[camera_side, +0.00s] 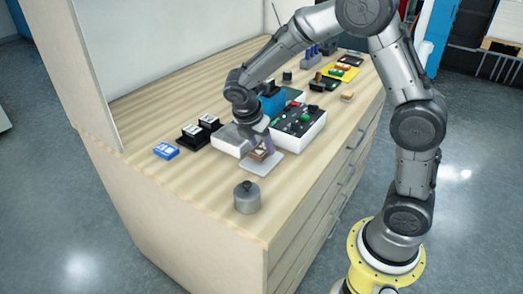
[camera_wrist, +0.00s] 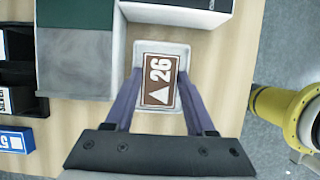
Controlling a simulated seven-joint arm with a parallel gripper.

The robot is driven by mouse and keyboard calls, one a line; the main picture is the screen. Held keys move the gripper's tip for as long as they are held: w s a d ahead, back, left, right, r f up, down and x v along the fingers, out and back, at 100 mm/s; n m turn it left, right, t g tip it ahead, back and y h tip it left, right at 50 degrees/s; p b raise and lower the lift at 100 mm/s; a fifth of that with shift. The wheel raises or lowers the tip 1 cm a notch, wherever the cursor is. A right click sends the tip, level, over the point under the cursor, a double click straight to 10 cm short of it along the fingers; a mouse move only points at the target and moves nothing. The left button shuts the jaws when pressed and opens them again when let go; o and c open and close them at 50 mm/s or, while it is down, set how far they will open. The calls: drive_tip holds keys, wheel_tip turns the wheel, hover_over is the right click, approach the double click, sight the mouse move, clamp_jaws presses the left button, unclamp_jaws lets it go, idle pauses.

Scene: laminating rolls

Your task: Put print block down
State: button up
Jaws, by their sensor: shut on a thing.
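The print block (camera_wrist: 158,80) is brown with a white "26" and a white triangle on its face. It also shows in the side view (camera_side: 261,152), low over a pale, square, shallow plate (camera_side: 262,166). My gripper (camera_wrist: 159,76) is shut on the print block, one finger on each side of it. In the wrist view the block lies within the outline of the plate (camera_wrist: 162,46). Whether its underside touches the plate is hidden.
A grey box (camera_side: 229,142) and a control panel with buttons (camera_side: 299,127) stand close behind the plate. A grey knobbed cylinder (camera_side: 246,198) stands nearer the front corner. A blue block (camera_side: 166,151) and black holders (camera_side: 194,136) are at left. Bare wood lies between.

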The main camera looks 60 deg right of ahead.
drive_tip(key=shift+f, duration=1.05)
drive_tip(key=shift+f, duration=0.15)
drive_tip(key=o, duration=1.3)
drive_tip(key=shift+o, duration=0.2)
drive_tip(key=v, duration=1.3)
drive_tip(key=s+r+m+t+y, duration=0.1)
drive_tip(key=s+m+t+y, duration=0.1)
drive_tip(key=s+m, duration=0.7)
drive_tip(key=s+a+r+m+t+y, duration=0.1)
drive_tip(key=s+r+m+t+y, duration=0.1)
drive_tip(key=s+m, duration=0.7)
drive_tip(key=shift+s+a+t, duration=0.2)
drive_tip(key=shift+s+t, duration=0.6)
drive_tip(key=shift+s, duration=1.05)
drive_tip(key=shift+r, duration=0.1)
